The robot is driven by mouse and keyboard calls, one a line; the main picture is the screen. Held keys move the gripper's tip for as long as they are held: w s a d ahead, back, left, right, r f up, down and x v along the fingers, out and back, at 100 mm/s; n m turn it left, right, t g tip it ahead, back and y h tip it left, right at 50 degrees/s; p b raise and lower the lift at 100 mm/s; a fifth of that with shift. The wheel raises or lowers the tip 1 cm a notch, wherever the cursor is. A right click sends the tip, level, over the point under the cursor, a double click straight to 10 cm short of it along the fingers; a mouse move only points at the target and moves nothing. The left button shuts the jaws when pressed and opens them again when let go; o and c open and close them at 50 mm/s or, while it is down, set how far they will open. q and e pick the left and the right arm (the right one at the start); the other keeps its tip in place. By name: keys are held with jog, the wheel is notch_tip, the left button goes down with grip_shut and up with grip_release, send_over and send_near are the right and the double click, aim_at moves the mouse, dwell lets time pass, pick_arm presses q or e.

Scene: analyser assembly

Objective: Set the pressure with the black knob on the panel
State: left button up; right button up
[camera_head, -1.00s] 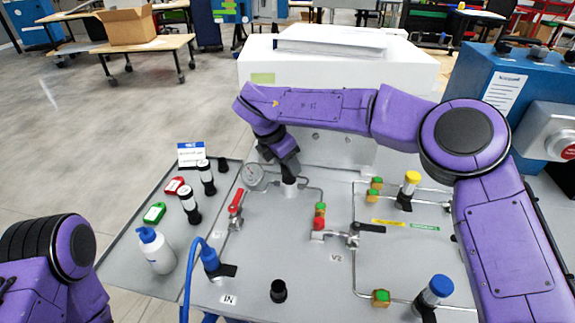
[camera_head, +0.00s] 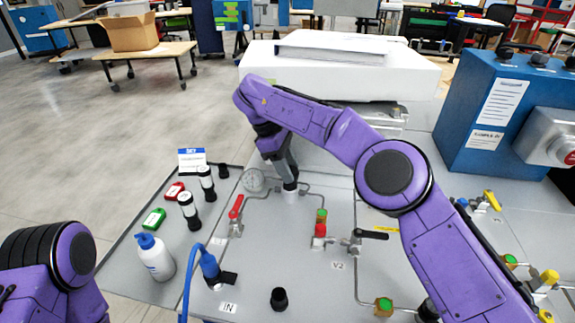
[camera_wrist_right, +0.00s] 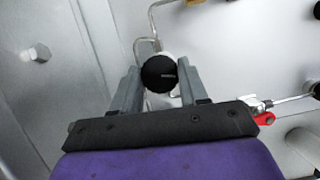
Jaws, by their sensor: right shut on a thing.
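The black knob (camera_wrist_right: 159,74) is a round cap seen end-on in the right wrist view, between the two grey fingers of my right gripper (camera_wrist_right: 160,80). The gripper is shut on it. In the head view my right gripper (camera_head: 287,176) reaches down to the knob at the back of the grey panel (camera_head: 290,250), and its fingers largely hide the knob. The round pressure gauge (camera_head: 254,180) stands just left of the gripper; its reading is too small to tell. My left gripper is outside the head view; only part of that arm shows at lower left.
A red-handled valve (camera_head: 236,208) and a black-handled valve (camera_head: 370,235) stand on pipes nearby. A blue hose (camera_head: 187,275) runs to the panel's left side. A white bottle (camera_head: 154,258) stands at left. A white box (camera_head: 330,75) is behind, a blue cabinet (camera_head: 480,120) at right.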

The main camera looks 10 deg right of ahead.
jog(key=shift+f+m+g+y+p, duration=0.25)
jog(key=shift+m+g+p, duration=0.2)
jog(key=shift+m, duration=0.85)
jog(key=o, duration=1.1)
jog(key=shift+d, duration=0.1)
jog(key=shift+c, duration=0.2)
jog(key=shift+r, duration=0.1)
jog(key=shift+r, duration=0.1)
